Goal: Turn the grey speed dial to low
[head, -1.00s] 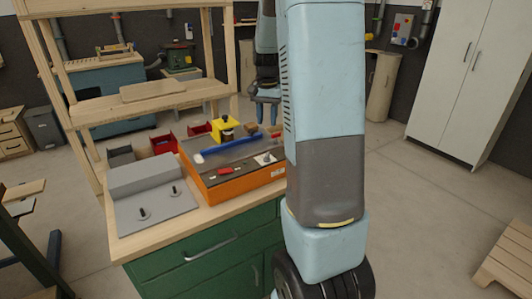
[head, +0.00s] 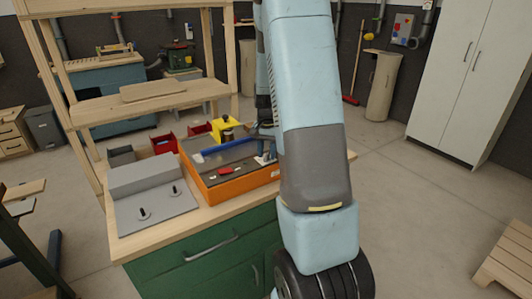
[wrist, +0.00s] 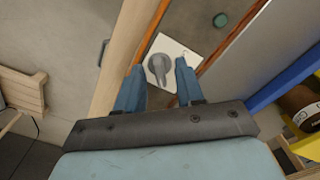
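The grey speed dial (wrist: 158,66) sits on a white square plate (wrist: 176,49) in the wrist view. Its narrow handle points toward the bottom of that view. My gripper (wrist: 160,70) is open, with one blue finger on each side of the dial. The wrist view does not show whether the fingers touch it. The plate's markings are too small to read.
A red switch (head: 225,171) is in front. A grey panel (head: 155,205) with two levers stands to the left.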

